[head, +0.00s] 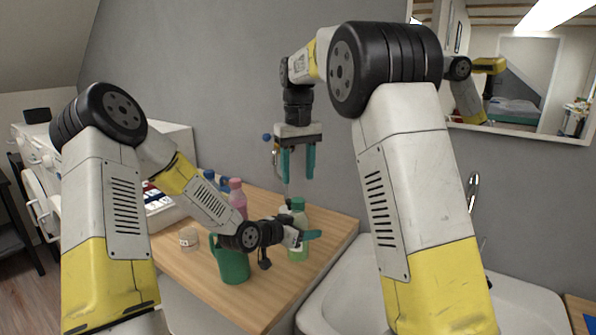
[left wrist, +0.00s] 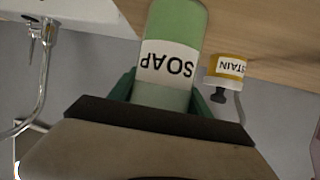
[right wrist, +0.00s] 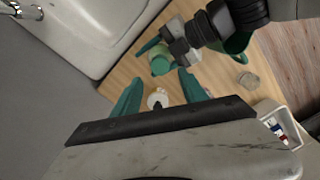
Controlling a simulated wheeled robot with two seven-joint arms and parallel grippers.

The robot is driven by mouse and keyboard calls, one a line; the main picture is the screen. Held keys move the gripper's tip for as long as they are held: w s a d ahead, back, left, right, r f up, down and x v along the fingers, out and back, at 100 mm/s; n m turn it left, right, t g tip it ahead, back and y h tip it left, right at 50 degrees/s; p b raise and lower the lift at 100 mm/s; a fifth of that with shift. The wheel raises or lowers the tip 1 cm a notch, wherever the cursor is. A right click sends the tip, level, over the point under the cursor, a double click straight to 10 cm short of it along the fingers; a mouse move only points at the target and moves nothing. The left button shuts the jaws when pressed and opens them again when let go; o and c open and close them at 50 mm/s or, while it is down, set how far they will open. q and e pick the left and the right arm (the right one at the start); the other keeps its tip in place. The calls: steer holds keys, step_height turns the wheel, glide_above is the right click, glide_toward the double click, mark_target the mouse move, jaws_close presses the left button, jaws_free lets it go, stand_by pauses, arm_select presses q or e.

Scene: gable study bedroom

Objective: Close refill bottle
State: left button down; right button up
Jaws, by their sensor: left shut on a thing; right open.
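The soap bottle (head: 299,247) is light green with a darker green top and stands upright on the wooden counter. I cannot tell how firmly the top sits. In the left wrist view its white SOAP label (left wrist: 167,64) shows between my fingers. My left gripper (head: 303,238) is shut on the bottle's side. My right gripper (head: 297,163) is open and empty, pointing down above the bottle. In the right wrist view the bottle's green top (right wrist: 160,64) lies beyond the open fingers.
A STAIN bottle (left wrist: 228,67) with a dark top stands near the soap bottle. A green jug (head: 231,265), pink bottle (head: 237,192) and small jar (head: 189,237) stand left on the counter (head: 325,235). A white basin (head: 345,290) is at the right, the wall behind.

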mark_target(298, 200)
steer(key=shift+r+n, duration=0.15)
steer(key=shift+n, duration=0.85)
steer(key=shift+f, duration=4)
steer(key=shift+c, duration=0.2)
jaws_close()
steer(key=shift+o, duration=1)
jaws_free()
steer(key=shift+r, duration=0.1)
